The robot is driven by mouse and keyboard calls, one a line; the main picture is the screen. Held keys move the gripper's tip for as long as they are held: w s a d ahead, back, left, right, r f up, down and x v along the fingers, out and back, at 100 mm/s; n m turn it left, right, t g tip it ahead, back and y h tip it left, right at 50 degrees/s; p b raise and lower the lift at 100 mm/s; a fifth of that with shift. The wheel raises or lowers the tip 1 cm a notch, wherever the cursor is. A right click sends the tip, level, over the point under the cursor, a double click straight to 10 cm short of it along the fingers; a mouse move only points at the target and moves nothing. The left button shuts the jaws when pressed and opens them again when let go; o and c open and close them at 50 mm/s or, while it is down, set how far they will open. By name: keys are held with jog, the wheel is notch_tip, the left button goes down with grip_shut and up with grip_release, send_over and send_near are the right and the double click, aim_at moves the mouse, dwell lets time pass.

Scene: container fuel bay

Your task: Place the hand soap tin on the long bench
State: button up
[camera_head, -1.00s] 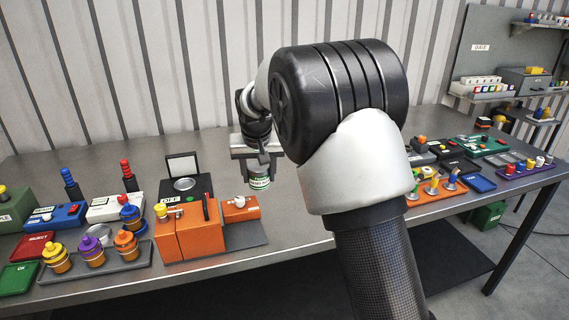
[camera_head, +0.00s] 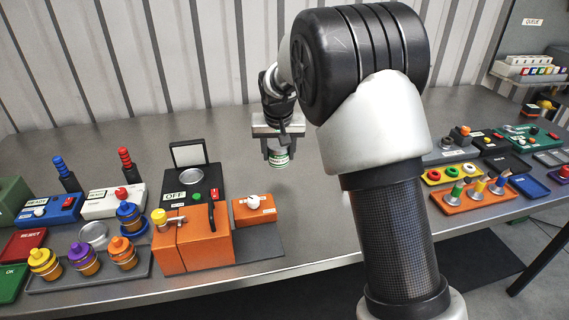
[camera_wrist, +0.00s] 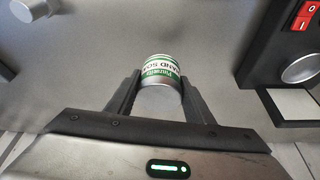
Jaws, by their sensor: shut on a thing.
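The hand soap tin (camera_head: 279,159) is a small silver can with a green and white label. My gripper (camera_head: 279,150) is shut on it, with the tin upright between the fingers above the bench top. The wrist view shows the tin (camera_wrist: 164,68) between the two dark fingers (camera_wrist: 158,100), its "HAND SOAP" label partly readable. The long bench (camera_head: 330,225) is a grey metal top running across the view. I cannot tell exactly how far the tin's base is from the surface.
An orange box (camera_head: 190,243) and a black device with a round plate (camera_head: 192,178) stand left of the tin. Yellow, purple and orange capped jars sit on a tray (camera_head: 130,272) at the left. An orange rack (camera_head: 470,203) stands at the right. The bench around the tin is clear.

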aim_at(279, 178)
jog(key=shift+f, duration=2.75)
jog(key=shift+f+b, duration=0.1)
jog(key=shift+b, duration=0.25)
jog(key=shift+f, duration=0.15)
jog(key=o, duration=1.1)
jog(key=shift+o, duration=0.2)
